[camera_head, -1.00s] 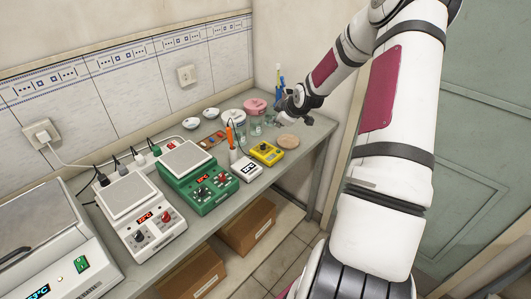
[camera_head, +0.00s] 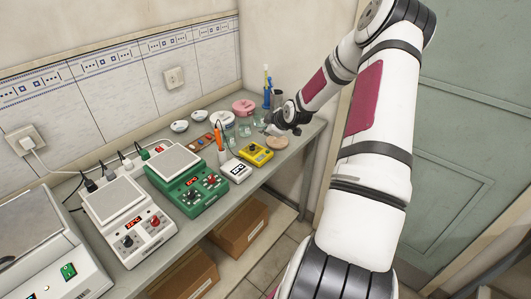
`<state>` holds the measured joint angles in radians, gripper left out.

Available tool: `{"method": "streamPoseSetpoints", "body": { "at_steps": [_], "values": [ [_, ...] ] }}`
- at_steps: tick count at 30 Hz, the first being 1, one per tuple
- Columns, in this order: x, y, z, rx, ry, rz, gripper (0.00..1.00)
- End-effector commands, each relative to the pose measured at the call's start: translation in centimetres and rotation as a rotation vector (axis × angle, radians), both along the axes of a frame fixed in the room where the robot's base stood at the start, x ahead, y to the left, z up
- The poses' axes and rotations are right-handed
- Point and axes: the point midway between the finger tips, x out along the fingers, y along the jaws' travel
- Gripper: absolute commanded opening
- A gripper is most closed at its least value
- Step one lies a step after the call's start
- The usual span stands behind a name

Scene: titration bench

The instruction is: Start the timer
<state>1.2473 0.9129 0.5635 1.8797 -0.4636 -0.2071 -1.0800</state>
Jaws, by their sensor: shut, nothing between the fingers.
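My gripper (camera_head: 268,129) is at the far right end of the bench, small and partly hidden by its own wrist. It looks shut and holds nothing. It is above or behind a round tan disc (camera_head: 277,143). A small yellow device (camera_head: 256,152) with a dark knob or display lies on the bench just left of the disc. A small white device (camera_head: 237,170) with a dark display lies in front and left of the yellow one. I cannot tell which of these two is the timer. My gripper appears apart from both.
A green hotplate (camera_head: 187,178) and a white hotplate (camera_head: 128,218) stand left along the bench. An orange-topped pen-like item (camera_head: 220,140), glassware (camera_head: 244,130), white bowls (camera_head: 180,126) and a pink-topped container (camera_head: 244,106) crowd the back. Cardboard boxes (camera_head: 238,228) lie below.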

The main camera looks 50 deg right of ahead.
Motion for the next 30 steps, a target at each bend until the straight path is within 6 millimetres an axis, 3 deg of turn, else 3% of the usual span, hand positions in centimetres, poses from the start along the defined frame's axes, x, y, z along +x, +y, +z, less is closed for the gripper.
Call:
{"method": "streamPoseSetpoints", "body": {
  "at_steps": [6,12,30],
  "values": [
    [0.2,0.0,-3.4,0.002,0.001,-0.002,0.0],
    [0.1,0.0,-5.2,0.0,0.001,-0.001,0.0],
    [0.0,0.0,-6.2,-0.001,-0.001,-0.001,0.0]
  ]
}}
